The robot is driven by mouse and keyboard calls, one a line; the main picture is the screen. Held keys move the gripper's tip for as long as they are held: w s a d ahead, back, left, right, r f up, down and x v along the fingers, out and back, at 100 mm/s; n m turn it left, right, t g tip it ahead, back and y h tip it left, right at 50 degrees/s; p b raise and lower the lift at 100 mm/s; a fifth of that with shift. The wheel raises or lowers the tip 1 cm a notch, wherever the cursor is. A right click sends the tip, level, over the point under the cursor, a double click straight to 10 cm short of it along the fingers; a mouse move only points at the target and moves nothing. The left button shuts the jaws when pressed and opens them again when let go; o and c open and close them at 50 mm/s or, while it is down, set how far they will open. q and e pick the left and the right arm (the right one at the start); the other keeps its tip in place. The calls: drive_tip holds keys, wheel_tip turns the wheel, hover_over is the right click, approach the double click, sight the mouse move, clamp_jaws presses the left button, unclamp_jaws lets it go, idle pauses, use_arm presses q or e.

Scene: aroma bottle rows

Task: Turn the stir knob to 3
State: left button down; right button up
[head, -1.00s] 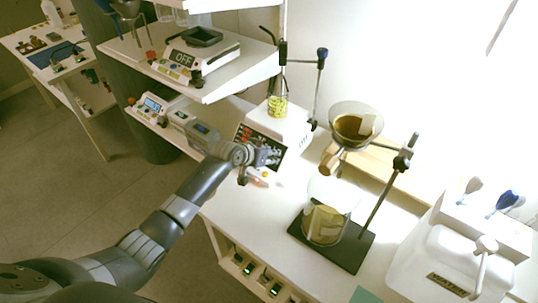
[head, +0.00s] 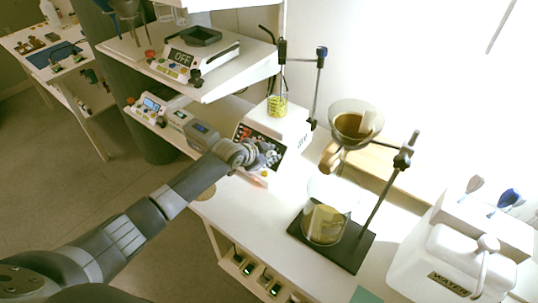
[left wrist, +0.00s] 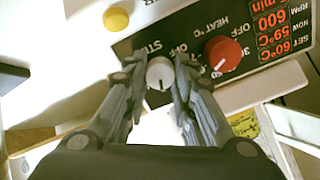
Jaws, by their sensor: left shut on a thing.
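The white hotplate stirrer (head: 292,128) stands on the bench with its dark control panel facing my left arm. In the left wrist view the panel appears upside down. The pale stir knob (left wrist: 160,73) sits between the two fingers of my left gripper (left wrist: 160,78), with fingertips against its sides. A dark mark on the knob points down in that picture; the numbers around it are largely hidden. The red heat knob (left wrist: 222,53) is just right of the fingers. The display (left wrist: 280,28) reads RPM 600. In the head view my left gripper (head: 266,155) covers part of the panel.
A yellow button (left wrist: 116,19) is on the stirrer's white face. A beaker with yellow contents (head: 277,106) stands on top. A funnel stand with flask (head: 325,222) is to the right, and a water canister (head: 450,262) beyond. Small instruments (head: 190,125) sit left of the stirrer.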

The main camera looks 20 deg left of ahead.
idle(0.5)
use_arm(q)
drive_tip(key=c, duration=1.3)
unclamp_jaws()
drive_tip(key=v, duration=1.2)
